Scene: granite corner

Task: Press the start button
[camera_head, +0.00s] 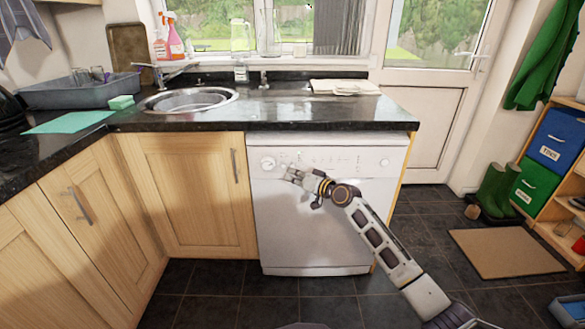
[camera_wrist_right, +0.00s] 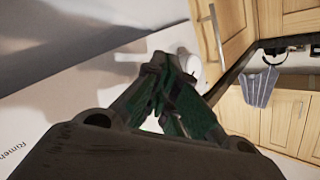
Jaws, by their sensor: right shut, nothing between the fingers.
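A white dishwasher (camera_head: 310,225) stands under the dark counter, with its door closed. Its control panel (camera_head: 335,162) runs along the top of the front, with a round knob (camera_head: 268,164) at the left end and small marks along the middle. A small round dial or button (camera_head: 384,162) shows near the right end. I cannot tell which is the start button. My right gripper (camera_head: 286,172) is shut and empty in front of the panel's left part, just right of the knob. In the right wrist view its closed fingertips (camera_wrist_right: 166,62) point towards a round white knob (camera_wrist_right: 187,62); contact cannot be told. My left gripper is out of view.
The black counter (camera_head: 270,112) overhangs the dishwasher, with a sink (camera_head: 190,100) at left. A wooden cupboard (camera_head: 190,195) with a handle adjoins the dishwasher's left side. The tiled floor is clear in front; a doormat (camera_head: 507,253) and green boots (camera_head: 495,190) are at right.

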